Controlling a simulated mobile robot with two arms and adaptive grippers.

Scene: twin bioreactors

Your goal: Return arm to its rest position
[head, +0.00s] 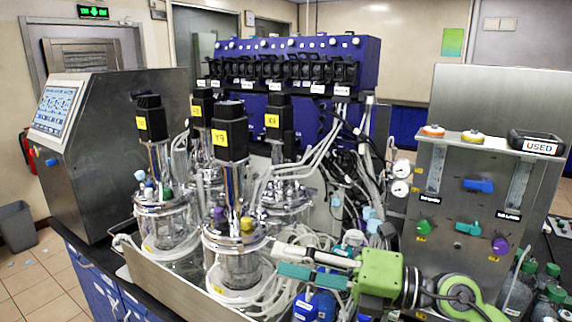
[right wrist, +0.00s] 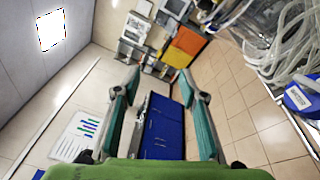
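My right arm comes in from the lower right of the head view, with a green gripper body. My right gripper (head: 278,259) points left, its two teal-padded fingers apart, in front of the glass vessels and beside coiled clear tubing. In the right wrist view the gripper (right wrist: 159,77) shows both fingers spread with nothing between them. Beyond the fingers are floor tiles and a blue cabinet (right wrist: 160,135). My left arm and gripper are not in view.
Glass vessels with black motors, such as this one (head: 231,130), stand in a metal tray (head: 165,287). Blue-capped bottles are just below my right gripper. A steel panel (head: 468,190) with valves and gauges stands at right, a touchscreen console (head: 105,140) at left.

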